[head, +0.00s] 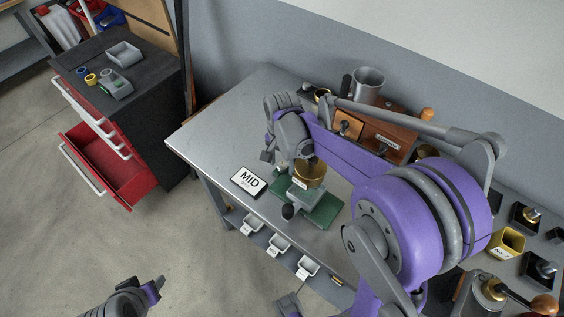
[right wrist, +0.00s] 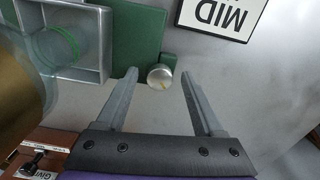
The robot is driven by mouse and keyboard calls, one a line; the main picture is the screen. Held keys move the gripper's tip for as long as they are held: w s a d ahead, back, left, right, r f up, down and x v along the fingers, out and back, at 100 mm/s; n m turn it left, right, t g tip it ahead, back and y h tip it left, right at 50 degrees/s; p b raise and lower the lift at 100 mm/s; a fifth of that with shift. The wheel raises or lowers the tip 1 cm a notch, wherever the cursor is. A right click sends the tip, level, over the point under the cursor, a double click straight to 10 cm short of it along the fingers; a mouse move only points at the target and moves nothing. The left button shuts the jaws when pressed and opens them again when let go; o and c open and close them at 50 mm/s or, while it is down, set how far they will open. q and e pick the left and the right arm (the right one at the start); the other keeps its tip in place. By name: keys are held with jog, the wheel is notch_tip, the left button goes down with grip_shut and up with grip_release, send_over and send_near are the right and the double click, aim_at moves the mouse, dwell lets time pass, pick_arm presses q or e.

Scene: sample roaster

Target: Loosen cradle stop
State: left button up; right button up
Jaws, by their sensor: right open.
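The green base plate (head: 322,212) stands on the grey bench with a grey cradle tray (head: 304,194) and a brass cylinder (head: 312,172) above it. In the right wrist view, a silver round knob (right wrist: 160,77) sticks out from the edge of the green plate (right wrist: 135,35); no label confirms it as the cradle stop. My right gripper (right wrist: 158,72) is open, its two fingers on either side of the knob, with visible gaps. In the head view my right gripper (head: 286,158) is beside the brass cylinder. My left gripper (head: 150,288) is at the bottom left, away from the bench; its jaws are unclear.
A MID sign (head: 248,181) lies left of the green plate. A wooden rack (head: 390,118) and metal cup (head: 367,84) stand behind. My right arm covers much of the bench's right side. The bench's left end is clear. A red drawer (head: 105,170) stands open at left.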

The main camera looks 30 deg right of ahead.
aim_at(282, 166)
grip_shut()
jog(key=shift+n, duration=1.5)
grip_release()
notch_tip(282, 166, up, 11)
jog(key=shift+f, duration=0.1)
